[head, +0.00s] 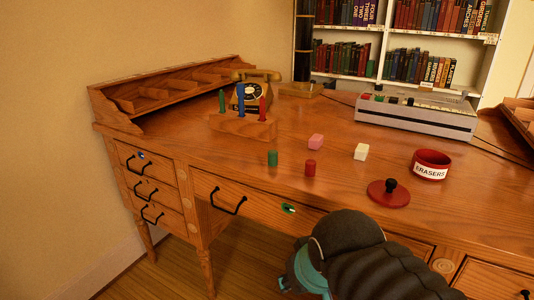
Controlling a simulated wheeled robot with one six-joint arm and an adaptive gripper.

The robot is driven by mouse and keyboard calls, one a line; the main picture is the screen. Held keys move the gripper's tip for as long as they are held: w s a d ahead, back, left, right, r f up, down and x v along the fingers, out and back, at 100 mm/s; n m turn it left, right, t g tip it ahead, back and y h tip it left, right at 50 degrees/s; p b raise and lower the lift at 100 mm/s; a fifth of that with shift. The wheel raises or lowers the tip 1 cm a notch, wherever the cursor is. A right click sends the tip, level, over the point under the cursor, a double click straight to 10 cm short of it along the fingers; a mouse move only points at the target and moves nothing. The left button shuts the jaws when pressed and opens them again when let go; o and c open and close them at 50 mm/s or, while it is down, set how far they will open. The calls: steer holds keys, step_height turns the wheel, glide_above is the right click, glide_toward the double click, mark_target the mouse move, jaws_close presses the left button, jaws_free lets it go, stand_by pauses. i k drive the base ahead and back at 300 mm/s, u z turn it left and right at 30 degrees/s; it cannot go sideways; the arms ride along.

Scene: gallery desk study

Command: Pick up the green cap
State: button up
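The green cap (272,158) is a small green cylinder standing upright on the wooden desk (190,150), near its front edge. A similar red cylinder (310,168) stands just to its right, apart from it. My gripper (296,274) is low in the picture, in front of the desk and below the desktop's edge, apart from the green cap. Only part of it shows, dark with teal pieces, partly hidden by my arm. I cannot see whether its fingers are open or shut.
A wooden block (243,127) behind the cap holds green, blue and red upright pieces. Pink (316,141) and cream (361,151) erasers, a red lid (388,192) and a red "ERASERS" tub (431,165) lie to the right. Bare desktop lies left of the cap.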

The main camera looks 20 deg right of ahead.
mark_target(273, 155)
steer(key=k, duration=1.2)
steer(key=u, duration=1)
steer(key=i, duration=1.25)
steer(key=z, duration=0.8)
steer(key=i, duration=0.5)
steer(key=z, duration=0.55)
